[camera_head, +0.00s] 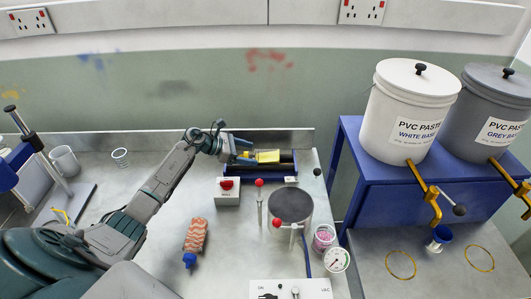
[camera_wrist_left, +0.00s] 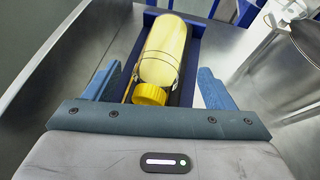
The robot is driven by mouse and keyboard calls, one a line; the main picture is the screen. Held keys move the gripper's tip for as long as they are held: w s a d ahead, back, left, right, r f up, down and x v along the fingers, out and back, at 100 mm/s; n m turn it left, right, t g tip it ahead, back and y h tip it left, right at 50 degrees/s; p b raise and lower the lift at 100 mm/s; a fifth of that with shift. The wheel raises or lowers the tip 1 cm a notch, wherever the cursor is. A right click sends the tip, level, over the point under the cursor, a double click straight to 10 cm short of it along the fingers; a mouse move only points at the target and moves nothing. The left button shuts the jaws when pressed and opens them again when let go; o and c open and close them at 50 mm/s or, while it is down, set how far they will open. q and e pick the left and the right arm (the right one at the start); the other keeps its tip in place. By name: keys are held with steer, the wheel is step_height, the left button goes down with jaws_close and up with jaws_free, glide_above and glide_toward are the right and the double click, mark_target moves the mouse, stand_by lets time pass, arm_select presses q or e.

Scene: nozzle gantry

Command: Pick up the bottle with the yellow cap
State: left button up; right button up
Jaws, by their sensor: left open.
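The bottle with the yellow cap (camera_wrist_left: 165,52) is pale yellow and lies on its side in a blue holder (camera_wrist_left: 200,32). Its yellow cap (camera_wrist_left: 150,95) points toward my wrist. In the head view the bottle (camera_head: 266,156) shows as a small yellow shape at the back of the bench. My left gripper (camera_wrist_left: 158,78) is open, with one blue finger on each side of the bottle's cap end, and I see gaps between fingers and bottle. In the head view the left gripper (camera_head: 240,146) reaches the bottle from the left and hides part of it. My right gripper is not in view.
A red-button box (camera_head: 228,190) stands in front of the holder. A dark-topped round stand (camera_head: 290,208) and red-knobbed levers are to the right. A patterned bottle with a blue cap (camera_head: 194,240) lies nearer. White (camera_head: 408,110) and grey (camera_head: 488,115) paste tubs stand on a blue stand.

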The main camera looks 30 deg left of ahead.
mark_target(252, 154)
arm_select(q)
steer(key=shift+p+x, duration=0.5)
steer(key=shift+x, duration=1.1)
steer(key=shift+s, duration=0.1)
steer(key=shift+c, duration=0.3)
steer(key=c, duration=1)
steer(key=shift+c, duration=0.2)
